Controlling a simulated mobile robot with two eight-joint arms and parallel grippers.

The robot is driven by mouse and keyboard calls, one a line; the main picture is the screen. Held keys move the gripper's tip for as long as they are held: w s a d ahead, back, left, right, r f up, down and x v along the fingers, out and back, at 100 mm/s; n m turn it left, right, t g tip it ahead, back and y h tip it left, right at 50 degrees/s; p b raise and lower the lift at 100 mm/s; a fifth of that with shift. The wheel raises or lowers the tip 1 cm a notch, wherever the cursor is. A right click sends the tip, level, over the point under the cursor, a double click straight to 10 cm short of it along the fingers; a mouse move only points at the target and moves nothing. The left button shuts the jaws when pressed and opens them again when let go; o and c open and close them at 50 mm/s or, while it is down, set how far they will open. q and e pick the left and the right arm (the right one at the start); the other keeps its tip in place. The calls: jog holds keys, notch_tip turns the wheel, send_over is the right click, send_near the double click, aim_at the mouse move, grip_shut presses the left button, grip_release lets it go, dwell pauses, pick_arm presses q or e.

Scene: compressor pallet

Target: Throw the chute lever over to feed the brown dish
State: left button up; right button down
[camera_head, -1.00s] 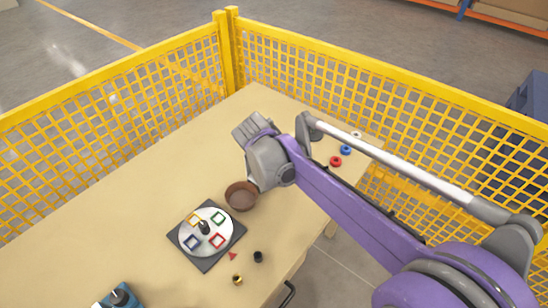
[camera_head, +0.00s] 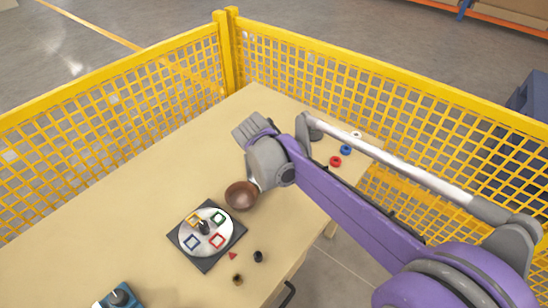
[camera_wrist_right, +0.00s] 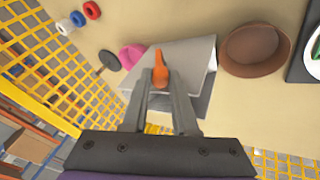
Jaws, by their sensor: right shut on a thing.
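The brown dish (camera_head: 241,195) stands on the table beside the round dial, and it also shows in the right wrist view (camera_wrist_right: 254,50). In the right wrist view, the orange chute lever (camera_wrist_right: 160,70) stands up from a grey sheet-like chute (camera_wrist_right: 196,52). My right gripper (camera_wrist_right: 161,82) is shut on the lever, with a finger on each side of it. In the head view my right wrist hides the lever and most of the chute. A pink object (camera_wrist_right: 132,56) is partly hidden behind the chute. My left gripper is not in view.
A dial plate with coloured squares (camera_head: 190,259) lies beside the dish. Red (camera_head: 335,162) and blue (camera_head: 346,149) rings lie at the far right. Small dark pieces (camera_head: 258,256) sit near the front edge. Yellow mesh fencing (camera_head: 110,110) encloses the table's back. The left tabletop is largely clear.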

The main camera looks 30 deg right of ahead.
jog(key=shift+d, duration=0.1)
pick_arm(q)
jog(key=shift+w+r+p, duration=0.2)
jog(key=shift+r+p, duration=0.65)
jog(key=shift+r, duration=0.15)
pick_arm(e)
jog(key=shift+w+d+r+g+y, duration=0.25)
jog(key=shift+d+y, duration=0.25)
jog(key=shift+y, duration=0.1)
jog(key=shift+w+d+r+g+y, duration=0.25)
jog(key=shift+d+y, duration=0.2)
jog(key=shift+y, duration=0.15)
jog(key=d+y, duration=0.1)
jog(key=g+y+p, duration=0.1)
jog(key=shift+w+d+m+y, duration=0.3)
jog(key=shift+w+d, duration=0.1)
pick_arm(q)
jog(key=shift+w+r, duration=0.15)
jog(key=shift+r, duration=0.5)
pick_arm(e)
jog(key=shift+w+d+f+g+y, duration=0.2)
jog(key=shift+d+g+y, duration=0.15)
jog(key=shift+d+y, duration=0.4)
jog(key=shift+w+d+f+g+y, duration=0.15)
jog(key=shift+w+d+g+y, duration=0.2)
jog(key=shift+y, duration=0.65)
jog(key=shift+w+d+f+g+y, duration=0.15)
jog(key=shift+d+g+y, duration=0.25)
jog(key=shift+d+y, duration=0.35)
jog(key=shift+a, duration=0.1)
